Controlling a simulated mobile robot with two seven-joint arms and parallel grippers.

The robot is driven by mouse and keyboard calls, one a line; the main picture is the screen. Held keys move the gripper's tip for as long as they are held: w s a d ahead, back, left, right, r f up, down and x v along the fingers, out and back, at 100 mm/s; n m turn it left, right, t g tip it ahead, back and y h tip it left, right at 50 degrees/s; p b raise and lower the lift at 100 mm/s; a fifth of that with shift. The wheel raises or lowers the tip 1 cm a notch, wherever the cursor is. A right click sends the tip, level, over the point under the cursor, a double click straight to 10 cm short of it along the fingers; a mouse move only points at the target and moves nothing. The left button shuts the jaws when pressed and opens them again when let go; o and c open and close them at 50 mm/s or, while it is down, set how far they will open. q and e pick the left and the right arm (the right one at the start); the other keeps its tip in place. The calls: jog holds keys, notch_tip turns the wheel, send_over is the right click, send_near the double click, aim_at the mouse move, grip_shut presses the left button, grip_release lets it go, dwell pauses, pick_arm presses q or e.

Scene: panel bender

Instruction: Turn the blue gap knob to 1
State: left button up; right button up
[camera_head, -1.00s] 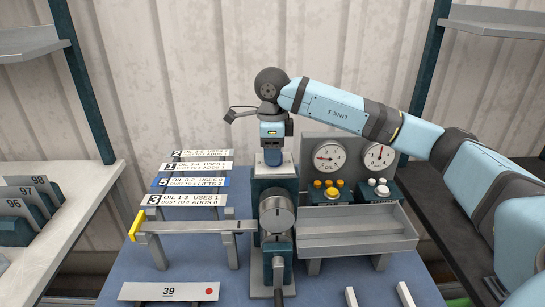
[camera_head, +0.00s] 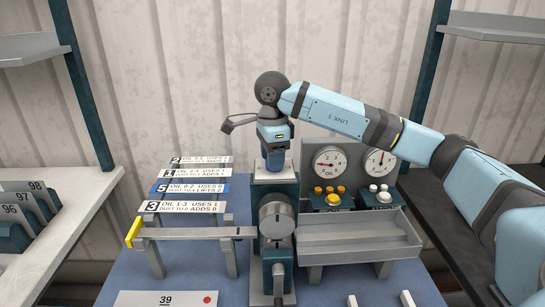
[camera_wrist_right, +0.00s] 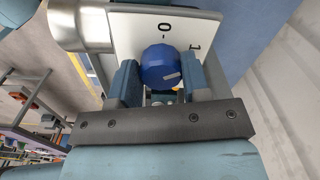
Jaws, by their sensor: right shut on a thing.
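The blue gap knob (camera_wrist_right: 161,67) sits on a white dial plate (camera_wrist_right: 128,28) marked 0 and 1, in the right wrist view. A short pale mark shows on the knob, on its side away from the 0. My right gripper (camera_wrist_right: 160,85) has one finger on each side of the knob and is shut on it. My left gripper is not in view.
Two gauges (camera_head: 330,162) with buttons stand right of the column, above a grey tray (camera_head: 360,238). Labelled strips (camera_head: 195,188) lie to the left. A grey bar with a yellow end (camera_head: 134,232) reaches left. Shelves stand on both sides.

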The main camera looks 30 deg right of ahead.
jog(key=o, duration=0.9)
jog(key=shift+o, duration=0.2)
notch_tip(320, 180, up, 14)
jog(key=shift+s+f, duration=0.1)
jog(key=shift+f, duration=0.05)
